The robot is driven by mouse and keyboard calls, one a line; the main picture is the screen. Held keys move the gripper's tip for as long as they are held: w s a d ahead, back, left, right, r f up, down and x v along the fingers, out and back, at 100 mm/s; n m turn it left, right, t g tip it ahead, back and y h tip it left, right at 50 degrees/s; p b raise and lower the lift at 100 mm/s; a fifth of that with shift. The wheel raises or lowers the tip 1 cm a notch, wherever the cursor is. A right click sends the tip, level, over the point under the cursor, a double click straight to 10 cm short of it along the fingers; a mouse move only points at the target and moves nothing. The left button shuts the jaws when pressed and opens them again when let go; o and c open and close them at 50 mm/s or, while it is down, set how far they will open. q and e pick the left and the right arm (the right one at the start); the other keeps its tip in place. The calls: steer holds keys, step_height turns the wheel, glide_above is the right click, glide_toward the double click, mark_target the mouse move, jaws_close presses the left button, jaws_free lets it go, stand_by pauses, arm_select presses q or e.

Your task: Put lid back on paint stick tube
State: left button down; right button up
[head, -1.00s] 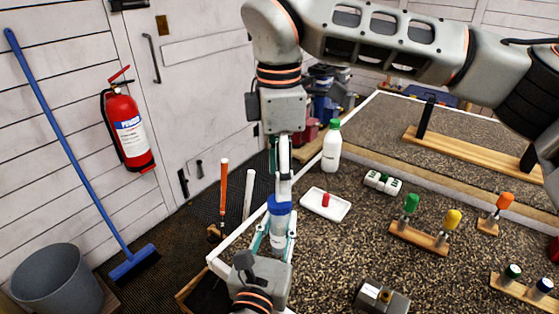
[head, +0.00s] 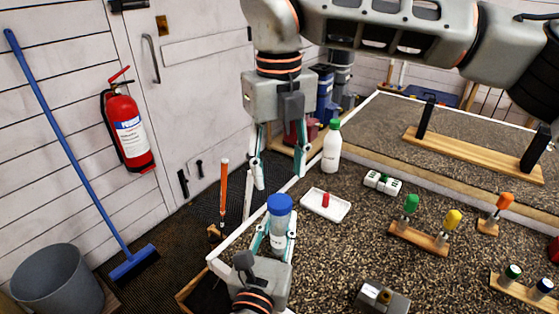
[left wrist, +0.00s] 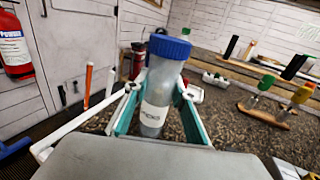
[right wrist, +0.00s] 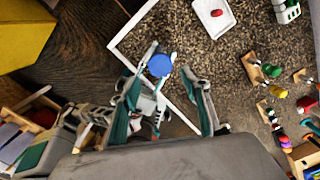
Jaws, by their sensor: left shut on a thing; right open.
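The clear paint stick tube (head: 279,238), with a white label, stands upright between the fingers of my left gripper (head: 280,228), which is shut on its body. The blue lid (head: 280,204) sits on the tube's top. In the left wrist view the lid (left wrist: 169,46) looks level on the tube (left wrist: 156,100). My right gripper (head: 280,178) is open and empty just above the lid, its fingers spread and apart from it. In the right wrist view the lid (right wrist: 159,66) shows from above. Whether it is screwed tight cannot be told.
A white tray (head: 338,212) with a red piece, a green-capped white bottle (head: 331,150), a dice-like block (head: 382,182) and wooden stands with coloured sticks (head: 418,238) are on the speckled table. An orange-topped shaft (head: 224,187) stands left of the table's white edge.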

mark_target(280, 201)
steer(key=n, duration=0.7)
steer(key=shift+r, duration=0.3)
steer(key=n, duration=0.3)
steer(key=shift+r+n, duration=0.1)
steer(key=shift+n, duration=0.3)
steer(key=n, duration=0.4)
steer(key=shift+r, duration=0.15)
steer(key=shift+f, duration=4)
